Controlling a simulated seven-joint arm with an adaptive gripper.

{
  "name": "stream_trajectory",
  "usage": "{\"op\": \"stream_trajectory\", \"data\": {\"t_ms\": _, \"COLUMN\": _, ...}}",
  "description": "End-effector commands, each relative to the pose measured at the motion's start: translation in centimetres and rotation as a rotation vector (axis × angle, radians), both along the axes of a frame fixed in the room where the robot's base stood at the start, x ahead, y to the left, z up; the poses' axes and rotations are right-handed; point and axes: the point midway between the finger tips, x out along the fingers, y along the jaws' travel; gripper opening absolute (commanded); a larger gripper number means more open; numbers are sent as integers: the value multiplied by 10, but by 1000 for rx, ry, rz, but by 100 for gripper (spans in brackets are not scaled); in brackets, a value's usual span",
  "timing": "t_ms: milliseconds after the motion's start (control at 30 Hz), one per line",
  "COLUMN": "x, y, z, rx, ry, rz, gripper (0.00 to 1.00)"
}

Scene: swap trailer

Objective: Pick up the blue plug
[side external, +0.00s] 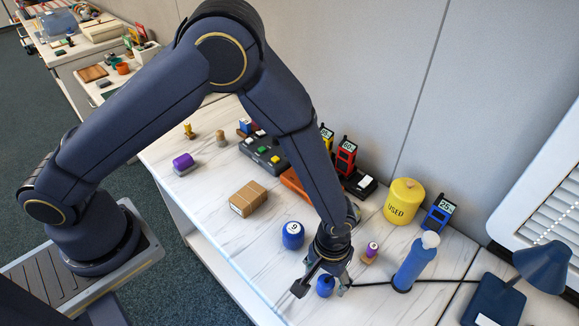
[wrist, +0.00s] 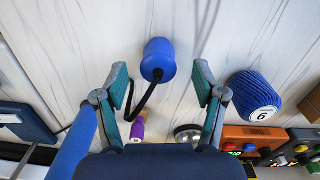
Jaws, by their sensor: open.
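The blue plug (side external: 325,287) stands on the pale marbled bench top, beneath my gripper (side external: 324,275) in the side view. In the wrist view the plug (wrist: 158,58) is a rounded blue body with a black cable curling from its near end. My gripper (wrist: 160,80) is open, with one finger on each side in that view. The plug lies between and slightly beyond the fingertips, with clear gaps on both sides. Nothing is held. My gripper partly hides the plug in the side view.
A blue ribbed spool (side external: 292,235) stands left of my gripper. A purple-topped piece (side external: 370,253) and a blue bottle (side external: 414,261) stand to its right. The black cable runs right, toward a blue lamp (side external: 540,267). A cardboard box (side external: 248,198) and yellow canister (side external: 403,202) stand farther back.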

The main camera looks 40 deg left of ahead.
Motion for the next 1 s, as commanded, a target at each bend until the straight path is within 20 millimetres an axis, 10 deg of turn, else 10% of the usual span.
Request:
{"op": "stream_trajectory", "data": {"t_ms": 467, "x": 3, "y": -2, "z": -31, "rx": -1, "ry": -1, "rz": 0, "gripper": 70}}
{"op": "stream_trajectory", "data": {"t_ms": 1000, "x": 3, "y": -2, "z": -31, "rx": 0, "ry": -1, "rz": 0, "gripper": 14}}
